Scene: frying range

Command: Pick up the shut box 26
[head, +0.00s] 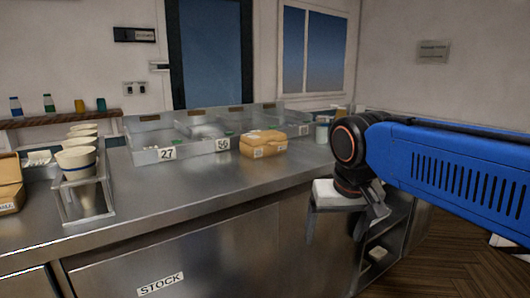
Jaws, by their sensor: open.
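A shut brown box (263,144) sits on the steel counter, in front of the metal trays and right of the middle. It has small white labels on its front, too small to read surely. My gripper (372,222) hangs at the right, below the arm's black wrist, by the counter's right end. It is open, with nothing seen between its fingers. It is apart from the shut box, to its right and nearer the camera. The fingers are partly dark and hard to make out.
Metal trays (146,156) with number labels, one reading 27, stand behind the box. A pale block (336,193) is beside my gripper. The counter's front middle (190,200) is clear.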

